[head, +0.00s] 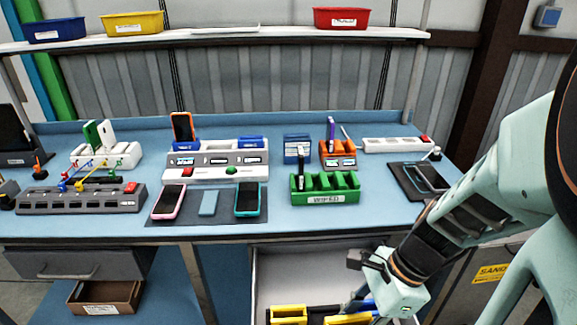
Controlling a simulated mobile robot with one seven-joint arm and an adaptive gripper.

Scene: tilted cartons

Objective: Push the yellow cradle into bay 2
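Two yellow blocky pieces, likely cradles, lie in the open white drawer below the bench: one yellow piece (289,314) at the left and another yellow piece (347,319) nearer my arm, both cut off by the bottom edge. A grey and white dock (215,173) stands on the bench with label plates along its front. A blue cradle (186,145) holding an orange phone sits at its left, and an empty blue cradle (250,143) at its right. Its middle shows no cradle. The bay numbers are unreadable. My gripper (354,277) is over the drawer; its fingers are partly hidden.
A green rack (325,188) marked WIPED stands right of the dock. A dark mat (209,206) with phones lies in front of the dock. A grey strip (81,200) with coloured plugs is at left. The drawer walls (300,270) surround the space below my gripper.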

